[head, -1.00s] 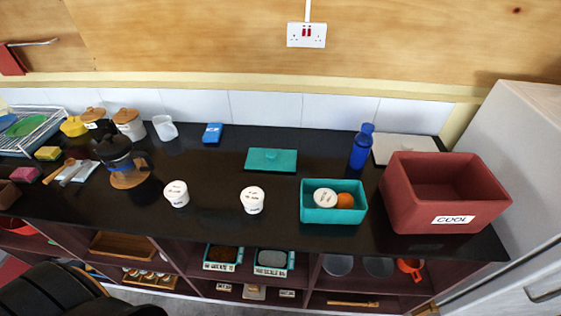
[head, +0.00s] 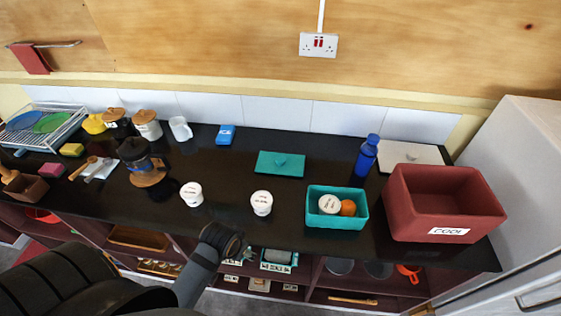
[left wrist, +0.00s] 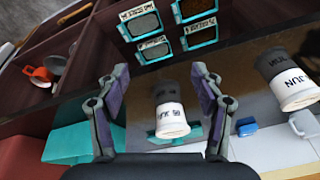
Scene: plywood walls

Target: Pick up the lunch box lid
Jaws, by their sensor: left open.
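The lunch box lid (head: 280,164) is a flat teal rectangle with a small knob, lying on the black counter. In the left wrist view, a part of the lid (left wrist: 152,138) shows behind a white labelled pot. The teal lunch box (head: 335,218) stands open at the counter's front, holding a white pot and an orange; it shows at left in the wrist view (left wrist: 80,145). My left gripper (head: 224,238) is at the counter's front edge, short of the lid. Its fingers (left wrist: 158,78) are spread and empty. My right gripper is not in view.
Two white pots (head: 192,194) (head: 261,203) stand between the front edge and the lid's row. A blue bottle (head: 367,156) and a red box marked COOL (head: 445,220) are to the right. A blue pack (head: 225,135) is behind. Bare counter surrounds the lid.

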